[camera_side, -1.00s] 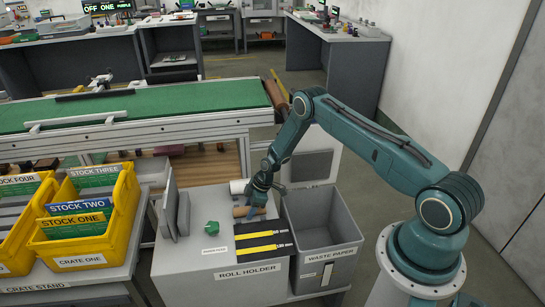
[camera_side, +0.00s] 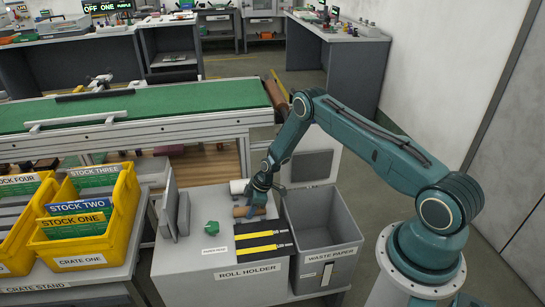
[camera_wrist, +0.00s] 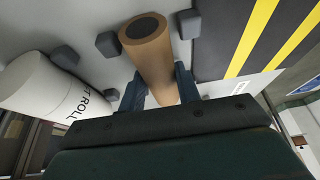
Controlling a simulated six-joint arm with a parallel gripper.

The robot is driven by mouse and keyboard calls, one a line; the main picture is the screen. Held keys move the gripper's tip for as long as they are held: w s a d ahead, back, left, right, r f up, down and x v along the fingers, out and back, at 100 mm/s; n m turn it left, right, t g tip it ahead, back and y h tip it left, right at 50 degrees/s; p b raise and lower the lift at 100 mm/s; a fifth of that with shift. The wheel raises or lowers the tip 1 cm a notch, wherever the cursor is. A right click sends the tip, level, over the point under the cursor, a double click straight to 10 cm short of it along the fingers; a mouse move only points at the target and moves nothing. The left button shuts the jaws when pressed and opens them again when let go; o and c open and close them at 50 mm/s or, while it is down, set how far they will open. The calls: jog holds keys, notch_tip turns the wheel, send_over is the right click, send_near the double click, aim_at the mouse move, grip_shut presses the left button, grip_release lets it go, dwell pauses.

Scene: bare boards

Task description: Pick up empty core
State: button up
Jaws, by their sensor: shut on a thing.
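The empty core (camera_wrist: 155,65) is a bare brown cardboard tube with a dark open end. In the wrist view it lies between my two dark fingers. In the side view the core (camera_side: 243,212) shows as a short brown tube on the grey roll holder (camera_side: 190,262), left of my gripper (camera_side: 257,203). My gripper, also seen in the wrist view (camera_wrist: 160,88), is shut on the core. I cannot tell if the core is clear of the surface. A white full roll (camera_wrist: 55,95) lies beside it; it also shows in the side view (camera_side: 238,187).
The grey waste paper bin (camera_side: 328,240) stands just right of the roll holder. Yellow-and-black strips (camera_side: 262,242) lie in front of the core, and a green object (camera_side: 211,228) sits to the left. Small dark blocks (camera_wrist: 65,56) stand around the rolls. The conveyor (camera_side: 150,108) runs behind.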

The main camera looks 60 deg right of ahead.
jog(key=shift+r, duration=0.1)
notch_tip(320, 180, up, 20)
dwell(0.9)
jog(key=shift+d, duration=0.1)
dwell(1.0)
jog(key=s+d+f, duration=0.7)
jog(key=s+d, duration=0.1)
jog(key=s, duration=0.2)
jog(key=s+d+f, duration=0.8)
jog(key=s, duration=0.3)
jog(key=shift+s, duration=0.3)
jog(key=shift+f, duration=0.25)
jog(key=shift+d+f, duration=0.1)
jog(key=shift+f, duration=2.75)
